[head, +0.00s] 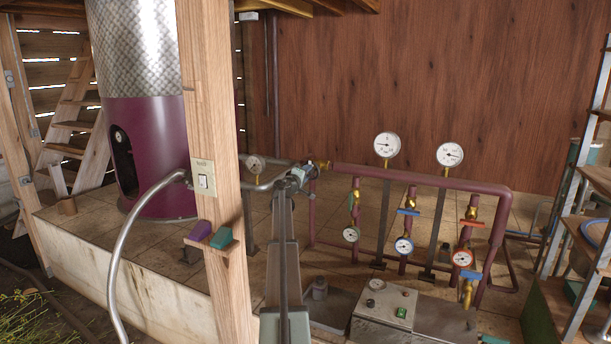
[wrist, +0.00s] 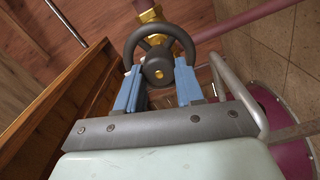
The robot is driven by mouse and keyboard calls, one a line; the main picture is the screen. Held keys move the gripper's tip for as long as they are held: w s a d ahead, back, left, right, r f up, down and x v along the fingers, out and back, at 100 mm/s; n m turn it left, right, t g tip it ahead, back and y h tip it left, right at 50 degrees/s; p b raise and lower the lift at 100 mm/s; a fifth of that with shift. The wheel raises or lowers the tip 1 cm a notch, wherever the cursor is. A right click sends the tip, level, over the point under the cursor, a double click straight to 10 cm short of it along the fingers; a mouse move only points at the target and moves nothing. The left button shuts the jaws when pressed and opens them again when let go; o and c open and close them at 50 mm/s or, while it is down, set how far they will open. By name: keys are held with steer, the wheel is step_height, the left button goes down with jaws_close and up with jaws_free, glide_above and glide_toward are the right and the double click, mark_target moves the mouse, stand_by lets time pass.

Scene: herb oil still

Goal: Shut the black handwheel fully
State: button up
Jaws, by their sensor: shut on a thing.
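The black handwheel (wrist: 161,34) is a spoked ring with a dark hub, face-on in the wrist view. It sits on a brass valve (wrist: 148,15), which also shows in the head view (head: 321,165) at the left end of a purple pipe. My gripper (wrist: 157,70) is shut on the handwheel, with one blue finger on each side of its lower part. In the head view my gripper (head: 303,173) is at the valve and largely hides the wheel. I cannot tell how far the valve is turned.
A wooden post (head: 215,120) with a light switch stands just left of my arm. The purple pipe frame (head: 420,176) carries several gauges and small coloured-handled valves to the right. A grey control box (head: 383,305) is low in front. A purple still (head: 150,150) stands at left.

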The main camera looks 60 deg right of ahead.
stand_by(0.4)
steer(key=o, duration=1.1)
steer(key=shift+c, duration=0.2)
steer(key=shift+a, duration=0.1)
steer(key=a, duration=1.3)
steer(key=shift+a, duration=0.3)
